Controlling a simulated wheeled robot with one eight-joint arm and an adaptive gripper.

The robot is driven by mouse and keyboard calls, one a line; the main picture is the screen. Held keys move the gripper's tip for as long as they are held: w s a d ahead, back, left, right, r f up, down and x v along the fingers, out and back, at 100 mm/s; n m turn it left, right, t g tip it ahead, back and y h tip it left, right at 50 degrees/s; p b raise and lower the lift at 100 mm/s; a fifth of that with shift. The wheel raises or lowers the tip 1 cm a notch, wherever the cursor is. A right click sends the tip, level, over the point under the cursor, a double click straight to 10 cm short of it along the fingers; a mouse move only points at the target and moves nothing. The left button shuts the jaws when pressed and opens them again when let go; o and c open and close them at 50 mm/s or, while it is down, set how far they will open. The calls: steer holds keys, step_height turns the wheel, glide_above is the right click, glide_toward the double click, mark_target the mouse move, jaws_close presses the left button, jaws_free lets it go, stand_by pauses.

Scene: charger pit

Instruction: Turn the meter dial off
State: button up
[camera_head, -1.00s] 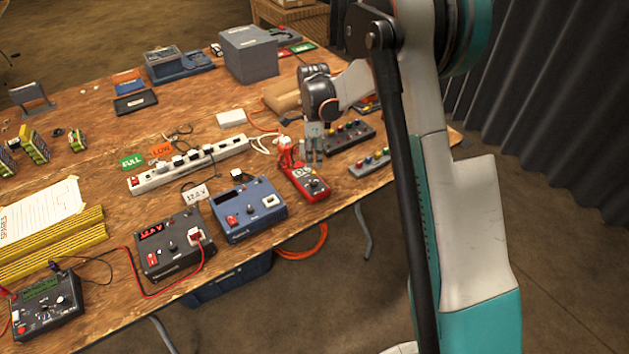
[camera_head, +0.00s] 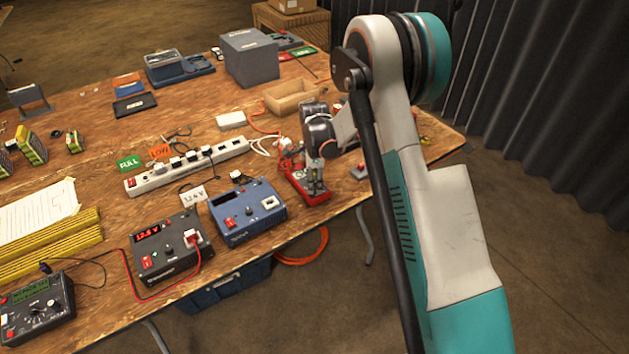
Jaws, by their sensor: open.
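The red meter (camera_head: 297,187) lies near the front edge of the wooden table, right of the blue charger. My gripper (camera_head: 317,188) is over the meter, fingers pointing down at its face, where the dial is. The fingers are open, and nothing shows held between them. They cover the dial, so its setting is hidden. I cannot tell whether the fingertips touch the dial or stand just above it.
A blue charger (camera_head: 247,212) and a dark charger (camera_head: 168,252) stand left of the meter. Behind are a white power strip (camera_head: 187,171), red and white cables, and a wooden tray (camera_head: 283,106). The table's front edge is close to the meter.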

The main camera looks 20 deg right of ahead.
jaws_close()
steer(key=shift+n, duration=0.3)
steer(key=n+b, duration=0.1)
steer(key=n, duration=0.9)
steer(key=shift+b, duration=0.35)
steer(key=n, duration=0.6)
steer(key=shift+b, duration=0.3)
steer(key=n, duration=0.7)
steer(key=shift+n, duration=0.3)
